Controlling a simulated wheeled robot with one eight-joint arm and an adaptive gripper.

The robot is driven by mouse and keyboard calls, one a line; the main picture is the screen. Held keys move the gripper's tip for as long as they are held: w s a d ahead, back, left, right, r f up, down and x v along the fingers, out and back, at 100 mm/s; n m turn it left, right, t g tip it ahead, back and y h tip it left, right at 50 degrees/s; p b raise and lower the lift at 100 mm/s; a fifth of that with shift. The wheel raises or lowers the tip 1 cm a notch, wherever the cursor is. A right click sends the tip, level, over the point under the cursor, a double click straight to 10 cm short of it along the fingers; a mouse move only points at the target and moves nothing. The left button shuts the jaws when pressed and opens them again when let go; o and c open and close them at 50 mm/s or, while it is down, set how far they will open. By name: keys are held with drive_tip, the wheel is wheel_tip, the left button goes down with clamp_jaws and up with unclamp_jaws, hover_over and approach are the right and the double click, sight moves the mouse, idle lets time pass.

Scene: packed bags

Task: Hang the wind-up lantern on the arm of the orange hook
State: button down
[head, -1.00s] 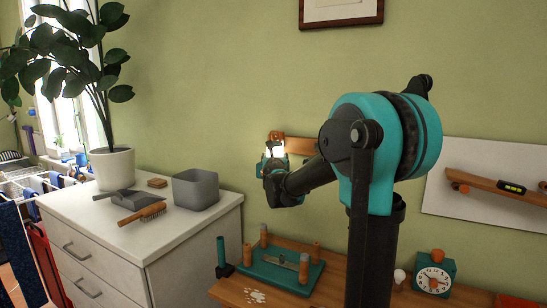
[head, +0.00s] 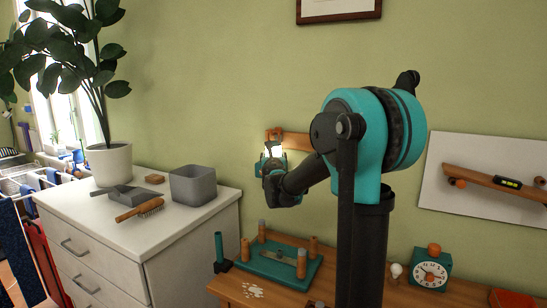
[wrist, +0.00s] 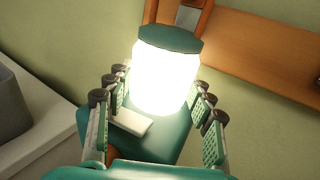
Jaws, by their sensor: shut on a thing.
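The wind-up lantern (wrist: 167,75) is a glowing white cylinder with a dark teal cap and a teal base. It stands upright between the fingers of my gripper (wrist: 162,92), which is shut on it. Its orange-brown handle rises above the cap at the top of the wrist view. A grey piece shows inside the handle; I cannot tell whether the handle is around a hook arm. In the head view the lit lantern (head: 275,150) is in front of the left end of the wooden rail (head: 297,141). An orange part, possibly the orange hook (head: 272,133), shows just above it.
A white chest (head: 95,223) with a grey bin (head: 193,185), brush (head: 138,210) and plant pot (head: 106,164) is at left. Below my arm, the wooden bench holds a teal pegged tray (head: 278,266) and a clock (head: 431,270).

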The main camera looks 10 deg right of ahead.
drive_tip(key=c, duration=0.5)
unclamp_jaws()
drive_tip(key=shift+c, duration=0.2)
